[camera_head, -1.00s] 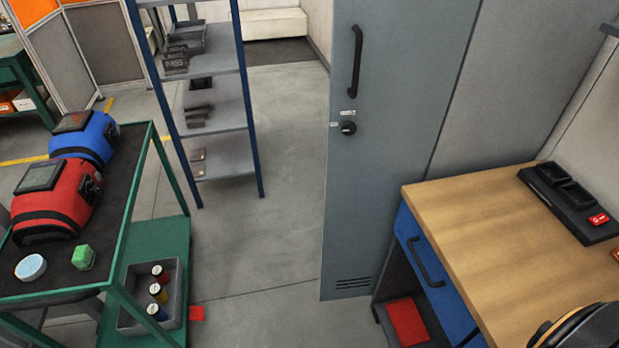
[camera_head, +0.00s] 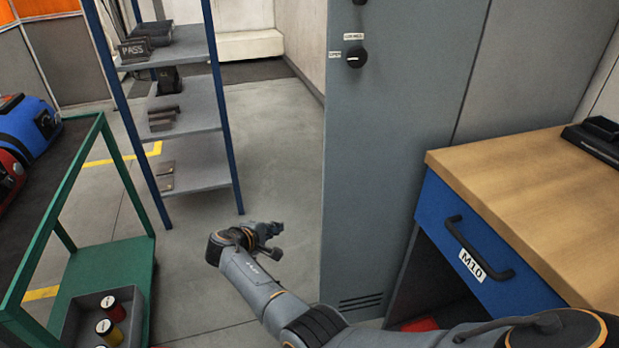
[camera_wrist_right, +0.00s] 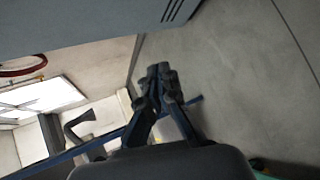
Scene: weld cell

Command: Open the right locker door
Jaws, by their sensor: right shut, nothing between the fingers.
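The grey locker door (camera_head: 375,170) stands shut at centre right in the head view. A round black knob (camera_head: 357,57) with small labels is on its upper part. Only the lower end of the black door handle (camera_head: 359,2) shows at the top edge. My right gripper (camera_head: 268,236) is left of the door's lower part, apart from the handle and knob. Its fingers are shut and empty in the right wrist view (camera_wrist_right: 160,72). There the locker's lower part with vent slots (camera_wrist_right: 90,18) fills the upper left. My left gripper is not in view.
A wooden-topped bench (camera_head: 520,185) with a blue drawer (camera_head: 490,250) stands right of the locker. A blue-framed shelf (camera_head: 195,110) is at the left behind. A green cart (camera_head: 110,262) is at far left. Grey floor (camera_head: 275,150) between shelf and locker is clear.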

